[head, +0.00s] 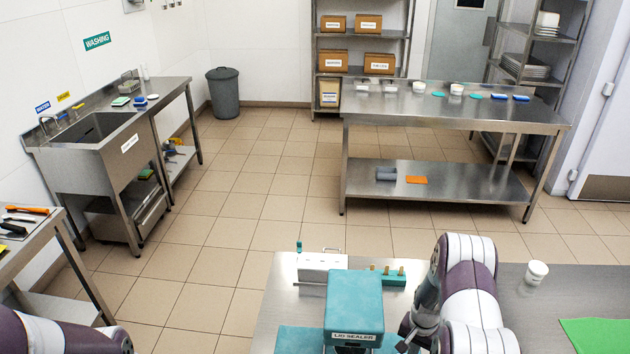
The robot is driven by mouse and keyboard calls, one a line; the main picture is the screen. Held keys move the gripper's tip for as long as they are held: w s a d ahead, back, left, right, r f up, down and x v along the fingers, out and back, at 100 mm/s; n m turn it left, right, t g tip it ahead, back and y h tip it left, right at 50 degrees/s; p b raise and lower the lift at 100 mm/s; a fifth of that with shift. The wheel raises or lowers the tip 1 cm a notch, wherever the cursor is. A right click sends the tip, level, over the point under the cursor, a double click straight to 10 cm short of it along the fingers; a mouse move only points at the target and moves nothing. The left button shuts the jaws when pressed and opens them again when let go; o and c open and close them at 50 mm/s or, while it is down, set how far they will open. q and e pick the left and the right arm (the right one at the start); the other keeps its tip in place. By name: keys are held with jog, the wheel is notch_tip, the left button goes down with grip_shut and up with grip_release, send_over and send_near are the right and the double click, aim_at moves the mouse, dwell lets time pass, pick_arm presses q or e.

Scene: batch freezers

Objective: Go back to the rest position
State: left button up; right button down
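My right arm rises at the lower middle, over the near steel table (548,300). Its grey gripper parts (414,336) hang at the bottom edge beside the teal lid sealer (354,306). The arm and the frame edge hide much of them, so I cannot tell whether the fingers are open or shut. Only a purple and white part of my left arm shows in the bottom left corner. My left gripper is outside the view.
A white cup (537,272) and a green sheet (597,335) lie right of my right arm. A white box (321,267) stands behind the sealer. A sink unit (97,150) is at left, a long steel table (450,115) at the back. Tiled floor (215,235) between is clear.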

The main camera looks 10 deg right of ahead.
jog(key=s+a+r+n+b, duration=0.4)
jog(key=s+a+r+b, duration=0.1)
jog(key=s+a+r, duration=0.2)
jog(key=s+a+r+n+t+b, duration=0.1)
jog(key=s+a+r+n+b, duration=0.4)
jog(key=a, duration=0.7)
notch_tip(320, 180, up, 4)
jog(key=s, duration=0.2)
jog(key=shift+s+r+n, duration=0.15)
jog(key=shift+s+n, duration=0.15)
jog(key=shift+s, duration=0.05)
jog(key=shift+s, duration=0.1)
